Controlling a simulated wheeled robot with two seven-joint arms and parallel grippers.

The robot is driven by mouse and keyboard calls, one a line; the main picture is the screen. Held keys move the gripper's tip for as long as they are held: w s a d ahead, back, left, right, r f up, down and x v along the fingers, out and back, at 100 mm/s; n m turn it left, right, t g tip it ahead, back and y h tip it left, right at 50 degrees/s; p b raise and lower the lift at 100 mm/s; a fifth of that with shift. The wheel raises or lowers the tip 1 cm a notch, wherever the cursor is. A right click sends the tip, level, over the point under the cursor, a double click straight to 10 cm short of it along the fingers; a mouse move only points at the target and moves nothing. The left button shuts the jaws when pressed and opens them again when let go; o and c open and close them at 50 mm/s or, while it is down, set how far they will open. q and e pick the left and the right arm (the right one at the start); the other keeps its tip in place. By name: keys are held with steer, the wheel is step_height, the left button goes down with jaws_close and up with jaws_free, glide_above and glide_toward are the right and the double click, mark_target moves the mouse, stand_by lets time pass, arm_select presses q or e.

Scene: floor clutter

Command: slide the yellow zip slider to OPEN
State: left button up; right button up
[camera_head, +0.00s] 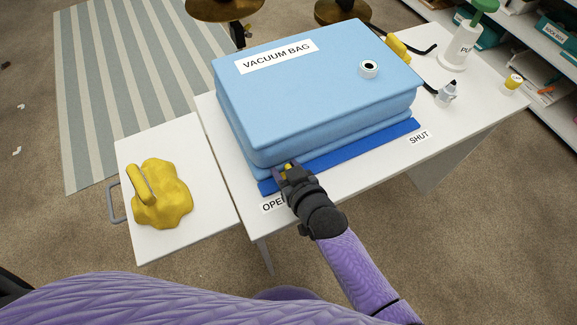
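The yellow zip slider (289,166) is at the front edge of the blue vacuum bag (310,85), near the left end of the dark blue zip strip (368,150). The OPEN label (271,205) lies on the table just below that end. The SHUT label (419,137) lies by the strip's right end. My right gripper (287,171) reaches up from below with its fingers on either side of the slider, closed on it. The fingers partly hide the slider. My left gripper is out of view.
A lower white side surface (150,250) at left holds a yellow lumpy object (162,195). Behind the bag are a yellow item (397,48) and a white pump (460,45) with a green top. Small bottles (447,92) stand at right. Shelves (550,50) line the far right.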

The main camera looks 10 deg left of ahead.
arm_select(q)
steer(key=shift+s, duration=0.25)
arm_select(e)
steer(key=shift+d+r, duration=0.15)
steer(key=shift+r, duration=0.05)
steer(key=p+v, duration=0.3)
steer(key=v, duration=0.2)
steer(key=shift+r, duration=0.1)
steer(key=p+v, duration=0.2)
steer(key=v, duration=0.2)
steer(key=shift+s, duration=0.1)
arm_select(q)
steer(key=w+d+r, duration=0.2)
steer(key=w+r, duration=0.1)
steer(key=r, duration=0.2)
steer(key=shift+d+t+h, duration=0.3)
arm_select(e)
steer(key=shift+s+d, duration=0.2)
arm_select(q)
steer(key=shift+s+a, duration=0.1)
arm_select(e)
steer(key=shift+f, duration=0.25)
